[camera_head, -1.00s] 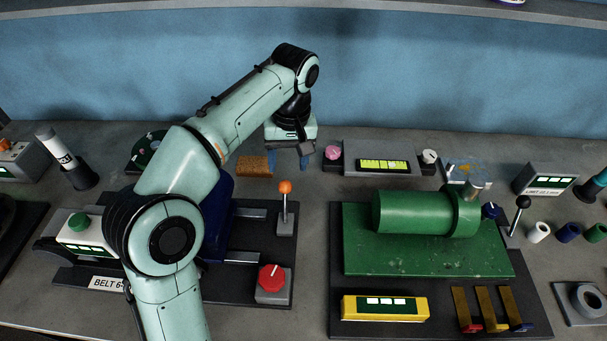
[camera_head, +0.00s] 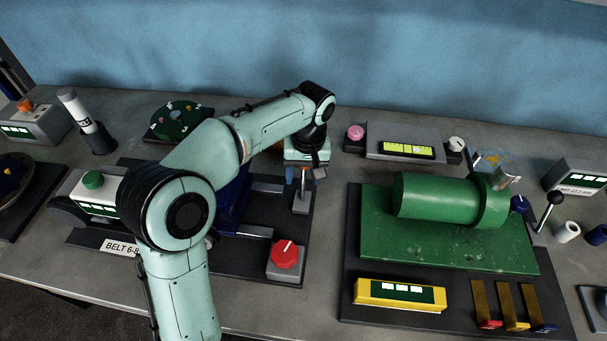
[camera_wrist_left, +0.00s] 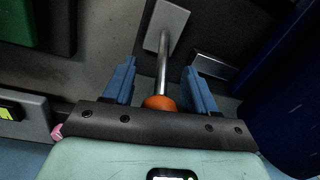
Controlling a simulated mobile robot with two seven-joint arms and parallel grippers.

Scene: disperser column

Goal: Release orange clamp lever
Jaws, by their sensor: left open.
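The orange clamp lever is a metal rod on a grey base (camera_head: 301,202), on the black plate of the left machine. In the head view its orange knob is hidden by my left gripper (camera_head: 305,176). The left wrist view shows the orange knob (camera_wrist_left: 160,103) close to the palm, with the rod running out between the two blue fingers of my left gripper (camera_wrist_left: 158,68). The fingers are open, one on each side of the rod, with a visible gap to each. My right gripper is not in view.
A red knob (camera_head: 285,255) stands in front of the lever. A dark blue body (camera_head: 234,202) lies to the lever's left. A green cylinder machine (camera_head: 440,197) stands to the right, with a grey display box (camera_head: 400,147) behind it.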

